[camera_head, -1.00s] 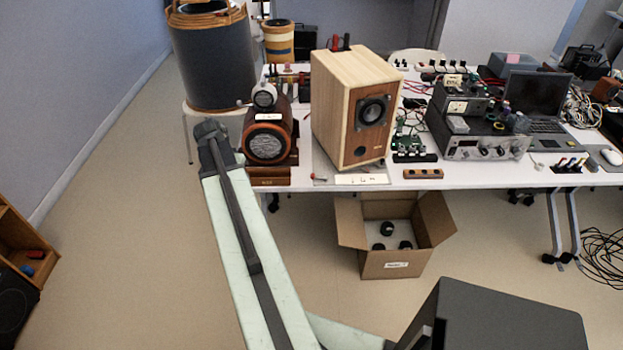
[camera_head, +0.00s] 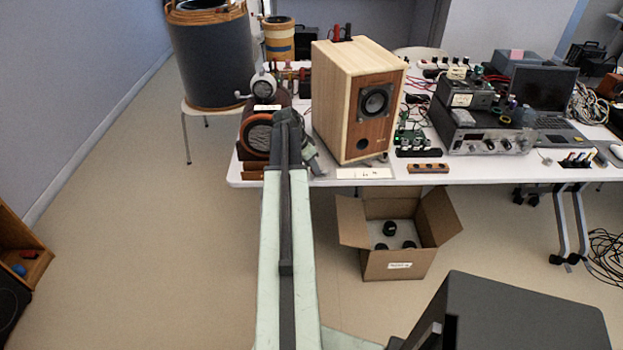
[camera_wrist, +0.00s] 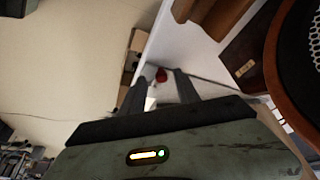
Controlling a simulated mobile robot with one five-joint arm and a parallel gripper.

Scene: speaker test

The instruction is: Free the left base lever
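The tall wooden speaker (camera_head: 340,95) stands on the table, with a light label strip (camera_head: 364,173) at its front foot. In the head view my gripper (camera_head: 310,158) is at the speaker's lower left front corner and hides the lever there.
A brown round-fronted speaker (camera_head: 258,135) stands close left of my gripper; a brown ring and dark mesh (camera_wrist: 278,60) fill the wrist view's right side. A small wooden block (camera_head: 428,168) lies right of the label. An open cardboard box (camera_head: 400,265) is on the floor below.

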